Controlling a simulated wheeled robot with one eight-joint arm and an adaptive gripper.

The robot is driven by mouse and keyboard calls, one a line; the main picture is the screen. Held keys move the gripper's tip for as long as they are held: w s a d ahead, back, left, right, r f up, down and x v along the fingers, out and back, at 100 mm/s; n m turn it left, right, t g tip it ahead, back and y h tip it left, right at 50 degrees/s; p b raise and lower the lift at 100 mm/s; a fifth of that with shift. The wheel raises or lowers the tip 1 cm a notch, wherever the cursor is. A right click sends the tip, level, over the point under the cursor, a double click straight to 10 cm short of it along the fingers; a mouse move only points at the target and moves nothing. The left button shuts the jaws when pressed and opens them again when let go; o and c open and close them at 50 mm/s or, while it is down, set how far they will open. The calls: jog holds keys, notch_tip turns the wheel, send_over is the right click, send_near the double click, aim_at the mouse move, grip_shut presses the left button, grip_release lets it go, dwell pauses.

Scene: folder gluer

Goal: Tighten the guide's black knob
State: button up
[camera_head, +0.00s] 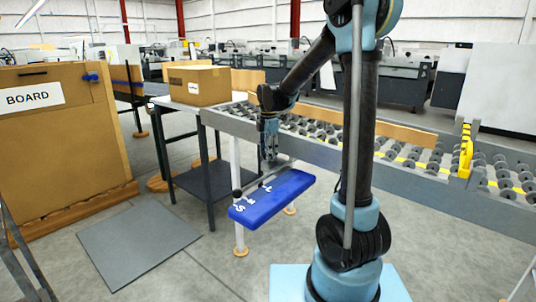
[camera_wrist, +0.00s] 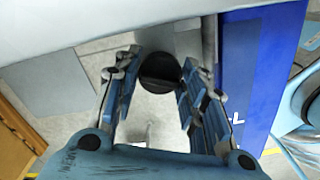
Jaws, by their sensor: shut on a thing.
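The black knob (camera_wrist: 160,72) shows in the wrist view as a dark round shape with a raised bar across it. My gripper (camera_wrist: 158,75) has a finger on either side of it and is shut on it. In the head view my gripper (camera_head: 269,157) points down at the near side of the roller conveyor, above the left part of a blue panel with white markings (camera_head: 277,193). The blue panel also shows in the wrist view (camera_wrist: 247,75), just right of my fingers. Whether the knob has turned cannot be told.
A grey bar with dark ends (camera_head: 262,180) lies close under my gripper. The roller conveyor (camera_head: 410,175) runs behind, with a yellow bracket (camera_head: 466,150) at right. A dark side table (camera_head: 208,182) and a cardboard box (camera_head: 200,86) stand left. A grey mat (camera_head: 137,243) lies on open floor.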

jog(key=m, duration=0.6)
jog(key=shift+w+a, duration=0.1)
jog(key=shift+w, duration=0.1)
jog(key=m, duration=0.6)
jog(key=shift+m, duration=0.4)
jog(key=o, duration=1.1)
jog(key=shift+c, duration=0.2)
jog(key=shift+s+r, duration=0.1)
jog(key=shift+r, duration=0.3)
notch_tip(320, 180, up, 11)
jog(key=shift+r, duration=0.1)
